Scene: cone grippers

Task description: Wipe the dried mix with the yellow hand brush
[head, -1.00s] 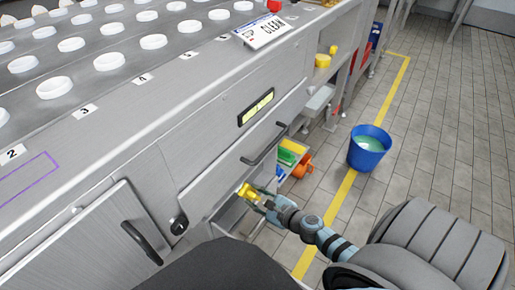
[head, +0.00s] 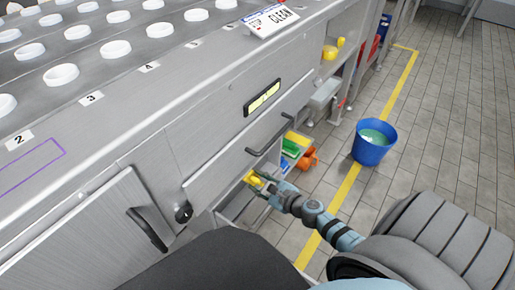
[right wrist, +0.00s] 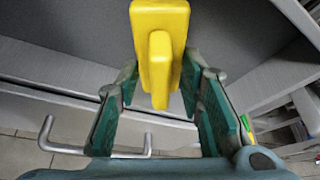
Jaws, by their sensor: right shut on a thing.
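A yellow hand brush (head: 252,178) is in my right gripper (head: 262,183), under the front panel of the steel machine. In the right wrist view the yellow brush (right wrist: 160,50) stands between the two green-padded fingers of my right gripper (right wrist: 160,95). The fingers are shut on its grip part. Its bristles do not show. No dried mix can be made out in either view. My left gripper is not in view.
The steel machine (head: 150,115) carries rows of white round moulds. A bar handle (head: 268,136) sticks out close above the brush. Green and orange things (head: 300,150) lie beyond my gripper.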

